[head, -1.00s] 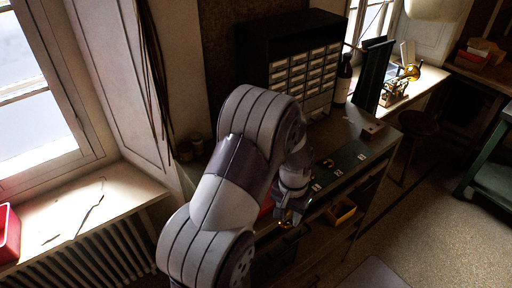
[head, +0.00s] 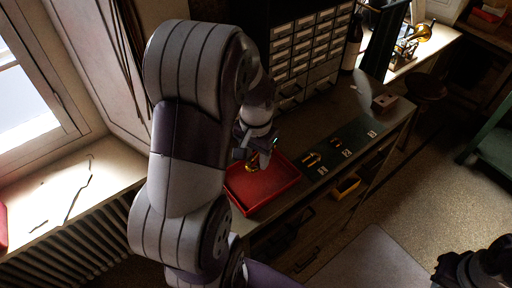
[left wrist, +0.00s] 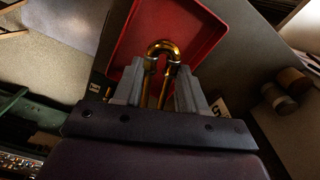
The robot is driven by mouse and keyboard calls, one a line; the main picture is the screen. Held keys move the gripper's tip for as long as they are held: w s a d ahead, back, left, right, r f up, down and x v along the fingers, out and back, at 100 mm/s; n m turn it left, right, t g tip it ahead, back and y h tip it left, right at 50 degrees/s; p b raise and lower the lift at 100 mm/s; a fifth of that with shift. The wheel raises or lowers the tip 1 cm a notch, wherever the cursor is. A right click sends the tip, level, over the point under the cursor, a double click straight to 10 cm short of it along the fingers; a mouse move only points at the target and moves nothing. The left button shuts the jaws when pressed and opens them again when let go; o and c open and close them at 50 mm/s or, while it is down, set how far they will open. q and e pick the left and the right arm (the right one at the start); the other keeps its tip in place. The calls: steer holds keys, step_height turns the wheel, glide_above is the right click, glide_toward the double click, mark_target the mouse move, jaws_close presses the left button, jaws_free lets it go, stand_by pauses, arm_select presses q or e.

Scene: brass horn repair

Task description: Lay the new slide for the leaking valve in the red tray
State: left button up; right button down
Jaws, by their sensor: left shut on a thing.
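The red tray (head: 262,190) lies on the bench top, partly hidden by my left arm in the head view. My left gripper (head: 253,160) is over the tray's far left part. In the left wrist view my left gripper (left wrist: 160,90) is shut on a brass U-shaped slide (left wrist: 164,48). The slide's bend points away from the fingers and shows against the tray floor (left wrist: 190,22). Whether the slide touches the tray floor, I cannot tell. At the lower right of the head view, part of my right arm shows dark, and its fingers are not clear.
A dark green mat (head: 340,148) with small brass pieces and white labels lies right of the tray. A drawer cabinet (head: 310,50) stands behind. An open drawer with a yellow bin (head: 346,186) is below the bench top. A brass horn (head: 410,40) stands by the window.

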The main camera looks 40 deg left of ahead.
arm_select(q)
steer(key=f+b, duration=0.1)
steer(key=f, duration=0.1)
steer(key=f+b, duration=0.2)
steer(key=w+a+f+b, duration=0.1)
steer(key=f+b, duration=0.1)
steer(key=f, duration=0.1)
steer(key=shift+w, duration=0.1)
steer(key=f+b, duration=0.3)
steer(key=shift+s+d, duration=0.3)
steer(key=shift+s+f, duration=0.1)
steer(key=shift+f, duration=0.05)
steer(key=shift+w+a+f, duration=0.1)
steer(key=shift+w+a, duration=0.05)
steer(key=shift+w, duration=0.1)
steer(key=o, duration=1.2)
steer(key=shift+c, duration=0.2)
steer(key=shift+s, duration=0.15)
